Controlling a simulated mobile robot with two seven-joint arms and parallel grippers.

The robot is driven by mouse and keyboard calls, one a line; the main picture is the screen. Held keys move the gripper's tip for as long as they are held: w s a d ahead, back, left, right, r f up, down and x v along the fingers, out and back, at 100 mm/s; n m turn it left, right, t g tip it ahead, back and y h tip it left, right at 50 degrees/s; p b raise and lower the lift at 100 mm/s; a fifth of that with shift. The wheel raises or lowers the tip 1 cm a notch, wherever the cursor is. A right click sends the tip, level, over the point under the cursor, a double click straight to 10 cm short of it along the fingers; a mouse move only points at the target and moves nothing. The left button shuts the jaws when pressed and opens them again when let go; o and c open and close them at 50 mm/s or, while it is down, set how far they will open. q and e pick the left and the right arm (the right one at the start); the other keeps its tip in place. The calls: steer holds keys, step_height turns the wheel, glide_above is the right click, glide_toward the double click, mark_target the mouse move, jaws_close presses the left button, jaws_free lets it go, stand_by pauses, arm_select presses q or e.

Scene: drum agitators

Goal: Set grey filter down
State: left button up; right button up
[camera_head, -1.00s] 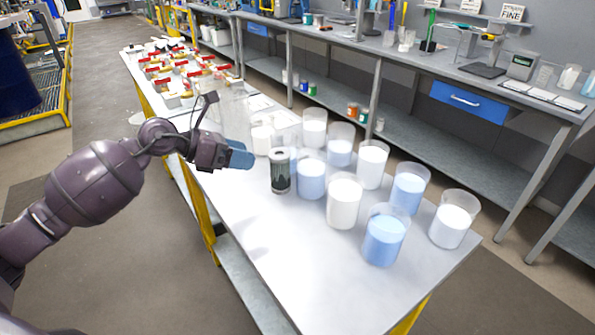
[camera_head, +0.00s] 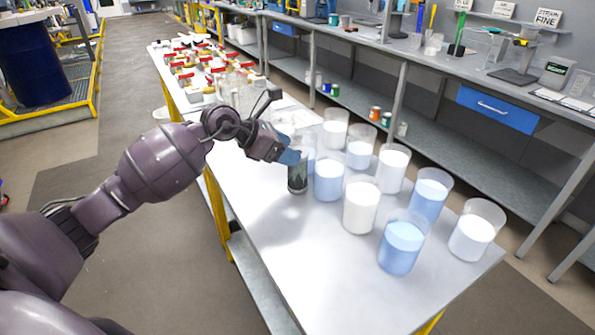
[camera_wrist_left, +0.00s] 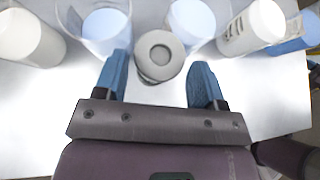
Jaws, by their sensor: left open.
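The grey filter (camera_head: 297,181), a dark cylinder with a pale grey ringed top, stands upright on the white table (camera_head: 285,245) at the left of the group of beakers. In the left wrist view the filter (camera_wrist_left: 159,57) is seen from above, between and slightly beyond the blue fingertips. My left gripper (camera_head: 289,155) is open at the filter's upper part, with a finger on each side (camera_wrist_left: 160,66). Gaps show between the filter and both fingers. In the head view the fingers hide part of the filter's top. My right gripper is not in view.
Several beakers of blue and white liquid stand close to the filter, including a blue one (camera_head: 328,180) just right of it and a white one (camera_head: 361,207) nearer. The table's near part is clear. A grey workbench stands behind.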

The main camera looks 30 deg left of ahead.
arm_select(q)
steer(key=shift+x, duration=1.3)
steer(key=shift+c, duration=0.3)
steer(key=shift+r, duration=0.1)
steer(key=c, duration=0.9)
